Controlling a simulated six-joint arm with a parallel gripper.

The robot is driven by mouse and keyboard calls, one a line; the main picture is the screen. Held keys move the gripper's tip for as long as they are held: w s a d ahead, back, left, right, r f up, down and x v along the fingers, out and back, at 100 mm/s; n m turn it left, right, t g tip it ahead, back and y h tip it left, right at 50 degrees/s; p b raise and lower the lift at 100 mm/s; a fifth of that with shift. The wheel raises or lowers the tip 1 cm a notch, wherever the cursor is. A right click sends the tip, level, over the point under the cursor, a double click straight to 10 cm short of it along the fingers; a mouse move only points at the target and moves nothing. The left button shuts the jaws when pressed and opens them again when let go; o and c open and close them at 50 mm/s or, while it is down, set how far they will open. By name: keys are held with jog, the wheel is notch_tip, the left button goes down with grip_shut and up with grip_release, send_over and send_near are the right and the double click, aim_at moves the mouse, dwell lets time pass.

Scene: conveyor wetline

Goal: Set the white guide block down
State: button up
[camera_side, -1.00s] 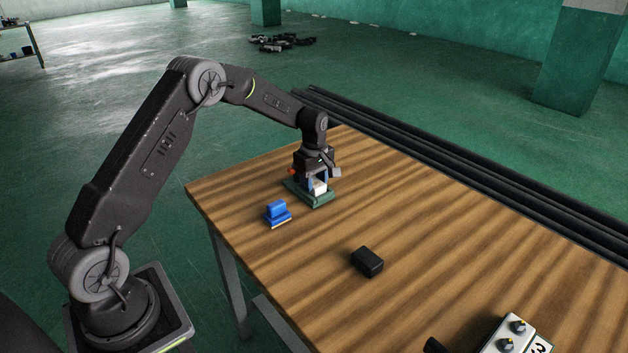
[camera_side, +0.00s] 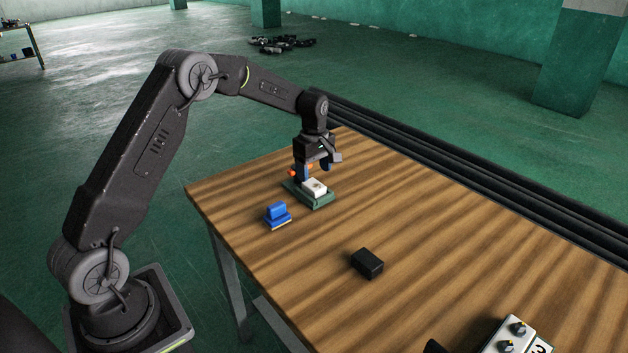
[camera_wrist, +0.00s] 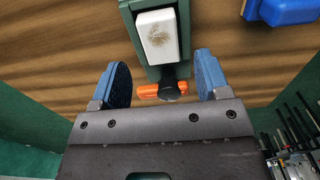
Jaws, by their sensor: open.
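The white guide block (camera_side: 314,187) rests on a green base (camera_side: 322,203) near the far left end of the wooden table. A dark smudge marks its top. In the wrist view the white block (camera_wrist: 157,36) lies within the green base (camera_wrist: 126,12), just ahead of the fingers. My gripper (camera_side: 312,172) is above the block, apart from it. In the wrist view my gripper (camera_wrist: 162,78) has its two blue finger pads spread wide with nothing held. An orange handle with a dark knob (camera_wrist: 160,90) shows between the fingers, at the end of the base.
A blue block (camera_side: 277,213) on a small base sits left of the green base. A black box (camera_side: 367,263) lies nearer the middle of the table. A white control box with knobs (camera_side: 514,335) stands at the front right. Bare wood lies between them.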

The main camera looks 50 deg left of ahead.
aim_at(314, 184)
notch_tip(314, 184, up, 7)
jog(key=s+d+r+m+t, duration=0.3)
jog(key=s+d+r+m, duration=0.6)
jog(key=s+r, duration=0.4)
jog(key=s+d+f+m+t, duration=0.1)
jog(key=s+d+m, duration=0.2)
jog(key=s, duration=0.6)
jog(key=s+d+f+m+t, duration=0.1)
jog(key=s+d+m, duration=0.3)
jog(key=s, duration=0.5)
jog(key=shift+s+d+f+m+t, duration=0.2)
jog(key=shift+s+f+m+t, duration=0.15)
jog(key=shift+m, duration=0.65)
